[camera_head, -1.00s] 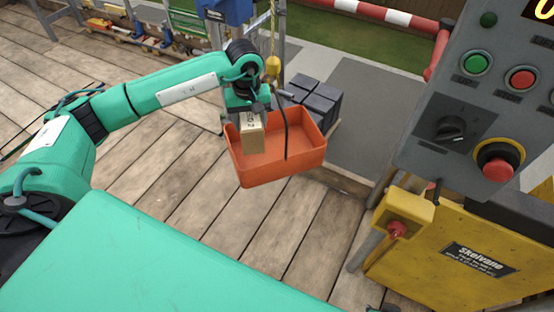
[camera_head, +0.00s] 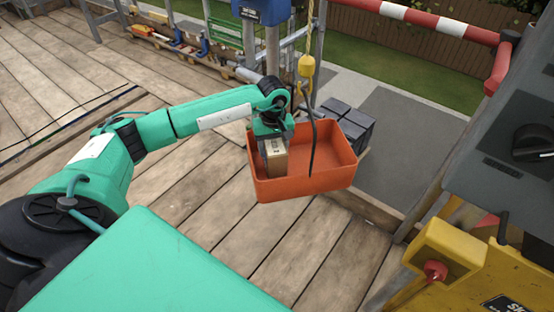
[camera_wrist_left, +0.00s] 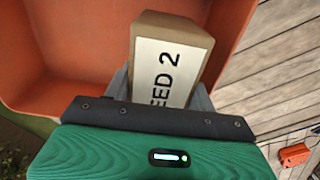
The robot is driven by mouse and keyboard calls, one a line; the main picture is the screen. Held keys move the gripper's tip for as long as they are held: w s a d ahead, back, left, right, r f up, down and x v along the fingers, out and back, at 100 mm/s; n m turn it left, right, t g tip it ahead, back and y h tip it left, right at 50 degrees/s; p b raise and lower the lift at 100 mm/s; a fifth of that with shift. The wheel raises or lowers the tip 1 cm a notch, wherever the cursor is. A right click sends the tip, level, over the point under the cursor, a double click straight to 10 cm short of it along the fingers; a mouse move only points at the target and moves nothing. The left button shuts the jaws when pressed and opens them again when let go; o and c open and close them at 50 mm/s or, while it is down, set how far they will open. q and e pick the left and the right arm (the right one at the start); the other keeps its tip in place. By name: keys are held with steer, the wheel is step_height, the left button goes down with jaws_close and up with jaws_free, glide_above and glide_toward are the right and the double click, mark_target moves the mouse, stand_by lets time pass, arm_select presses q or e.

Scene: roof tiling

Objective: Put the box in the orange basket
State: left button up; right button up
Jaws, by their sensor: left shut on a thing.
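The box (camera_head: 276,158) is a small tan carton with a white label, and the label reads "EED 2" in the left wrist view (camera_wrist_left: 168,62). My left gripper (camera_head: 272,143) is shut on it. The orange basket (camera_head: 310,185) is an open tray hanging from a hook by a dark cable. The box is at the left part of the basket's opening, with its lower part inside the rim in the head view. I cannot tell whether it touches the basket floor. In the left wrist view the basket (camera_wrist_left: 60,45) lies behind and left of the box. My right gripper is not in view.
The yellow hook (camera_head: 306,67) and its cable rise above the basket's middle. Dark blocks (camera_head: 347,122) are stacked behind it. A grey control panel (camera_head: 510,150) and yellow cabinet (camera_head: 450,260) stand at the right. A red-white rail (camera_head: 420,20) runs behind. Wooden planks are clear in front.

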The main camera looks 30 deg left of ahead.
arm_select(q)
step_height(320, 180, down, 4)
steer(key=shift+r, duration=0.1)
steer(key=shift+f, duration=0.35)
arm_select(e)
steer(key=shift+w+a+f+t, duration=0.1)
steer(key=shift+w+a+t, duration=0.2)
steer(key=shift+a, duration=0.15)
arm_select(q)
steer(key=shift+f+b, duration=0.1)
steer(key=shift+b, duration=0.2)
steer(key=o, duration=1)
steer(key=shift+f, duration=0.1)
steer(key=o, duration=0.5)
steer(key=shift+c, duration=0.2)
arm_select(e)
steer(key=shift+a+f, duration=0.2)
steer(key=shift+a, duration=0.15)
arm_select(q)
steer(key=shift+r, duration=0.2)
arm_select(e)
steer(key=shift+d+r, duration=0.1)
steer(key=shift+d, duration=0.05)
